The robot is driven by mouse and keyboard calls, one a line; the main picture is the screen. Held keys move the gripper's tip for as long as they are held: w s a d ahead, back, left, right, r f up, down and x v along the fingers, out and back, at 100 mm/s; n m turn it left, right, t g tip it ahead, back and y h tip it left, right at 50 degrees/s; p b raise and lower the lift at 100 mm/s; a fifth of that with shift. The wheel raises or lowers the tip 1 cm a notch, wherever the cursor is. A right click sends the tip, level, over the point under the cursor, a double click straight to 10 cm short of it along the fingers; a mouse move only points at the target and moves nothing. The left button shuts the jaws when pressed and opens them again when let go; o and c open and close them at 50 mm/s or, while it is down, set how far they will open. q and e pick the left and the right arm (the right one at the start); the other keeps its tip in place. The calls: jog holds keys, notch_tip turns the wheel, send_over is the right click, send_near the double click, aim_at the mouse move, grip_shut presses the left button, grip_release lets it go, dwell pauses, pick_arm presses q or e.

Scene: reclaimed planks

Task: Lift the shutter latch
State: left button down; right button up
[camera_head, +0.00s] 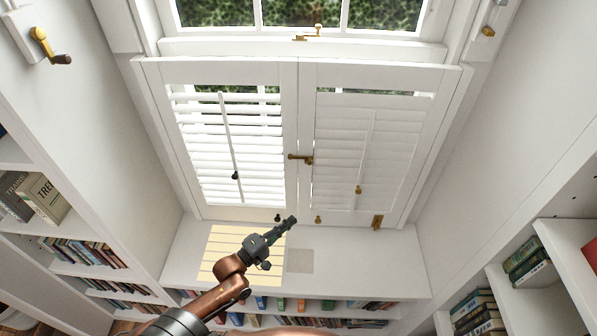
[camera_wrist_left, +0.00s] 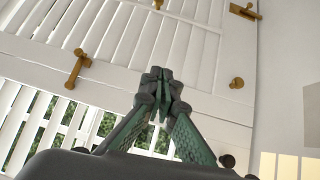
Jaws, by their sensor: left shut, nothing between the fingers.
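The shutter latch is a small brass bar (camera_head: 302,158) at the middle seam of two white louvred shutters. Its pivot end sits on the right shutter (camera_head: 365,150) and the bar reaches left across the seam to the left shutter (camera_head: 230,150). It lies about level. The latch also shows in the left wrist view (camera_wrist_left: 76,69), left of the fingers and apart from them. My left gripper (camera_head: 291,219) is shut and empty, below the latch near the shutters' bottom edge. It also shows in the left wrist view (camera_wrist_left: 160,78). My right gripper is not in view.
The left shutter's slats are open, the right's closed. A brass knob (camera_head: 318,219) and bolt (camera_head: 377,221) sit low on the right shutter, a dark knob (camera_head: 277,218) on the left. Bookshelves (camera_head: 70,262) flank the window; the sill (camera_head: 350,262) is clear.

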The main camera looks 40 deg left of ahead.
pick_arm(q)
jog(key=a+r+n+t, duration=0.3)
jog(key=a+r+n, duration=0.2)
jog(key=a+r, duration=0.15)
jog(key=n+t+y+p, duration=0.1)
send_near(307, 159)
jog(key=p+x, duration=0.2)
jog(key=x, duration=0.2)
jog(key=shift+w+r, duration=0.15)
jog(key=shift+w, duration=0.05)
jog(key=shift+w+d+r+p, duration=0.15)
jog(key=shift+w+d+p, duration=0.1)
jog(key=shift+d+p, duration=0.15)
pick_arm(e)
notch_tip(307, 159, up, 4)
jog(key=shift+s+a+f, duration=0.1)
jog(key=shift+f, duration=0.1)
pick_arm(q)
jog(key=shift+d+n, duration=0.1)
jog(key=shift+n, duration=0.2)
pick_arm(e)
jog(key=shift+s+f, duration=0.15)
